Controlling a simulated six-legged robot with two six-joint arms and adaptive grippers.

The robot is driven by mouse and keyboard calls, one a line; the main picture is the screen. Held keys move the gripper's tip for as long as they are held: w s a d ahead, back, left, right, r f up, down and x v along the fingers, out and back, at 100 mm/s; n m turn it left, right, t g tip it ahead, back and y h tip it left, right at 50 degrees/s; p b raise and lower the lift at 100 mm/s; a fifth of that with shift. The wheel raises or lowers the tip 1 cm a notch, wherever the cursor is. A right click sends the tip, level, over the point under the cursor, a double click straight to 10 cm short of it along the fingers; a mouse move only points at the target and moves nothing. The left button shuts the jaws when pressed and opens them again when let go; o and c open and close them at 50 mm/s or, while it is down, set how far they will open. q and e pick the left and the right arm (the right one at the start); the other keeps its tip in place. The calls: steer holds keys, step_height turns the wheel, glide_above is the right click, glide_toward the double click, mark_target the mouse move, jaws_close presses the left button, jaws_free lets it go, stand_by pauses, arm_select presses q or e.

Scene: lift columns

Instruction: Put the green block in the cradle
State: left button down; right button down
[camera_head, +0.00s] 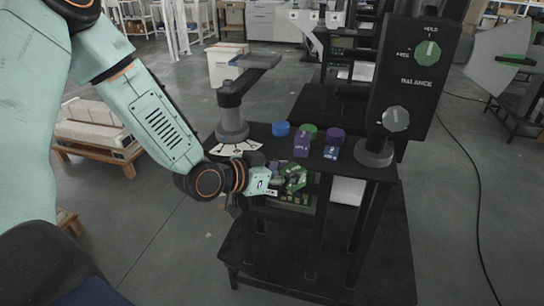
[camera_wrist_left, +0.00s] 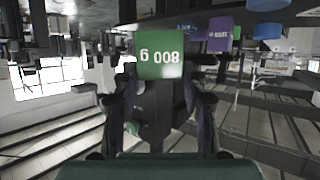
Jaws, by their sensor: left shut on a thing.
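My left gripper (camera_head: 288,178) is in front of the dark stand, just below its top edge. It is shut on the green block (camera_wrist_left: 160,55), whose "800 g" label shows upside down in the left wrist view. In the head view the green block (camera_head: 297,180) is partly hidden by the fingers. I cannot make out the cradle for certain in either view. My right gripper is not in view.
On the stand top (camera_head: 262,150) are a purple block (camera_head: 301,146), a blue block (camera_head: 331,152), and blue (camera_head: 281,129), green (camera_head: 308,130) and purple (camera_head: 335,135) round pieces. A grey-based post (camera_head: 232,128) stands left.

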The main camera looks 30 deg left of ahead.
arm_select(q)
steer(key=s+d+f+m+g+h+b, duration=0.4)
steer(key=s+d+f+m+h+b, duration=0.2)
steer(key=s, duration=0.5)
steer(key=shift+d+f+m+g+b, duration=0.35)
steer(key=shift+d+f, duration=0.2)
steer(key=shift+f, duration=0.35)
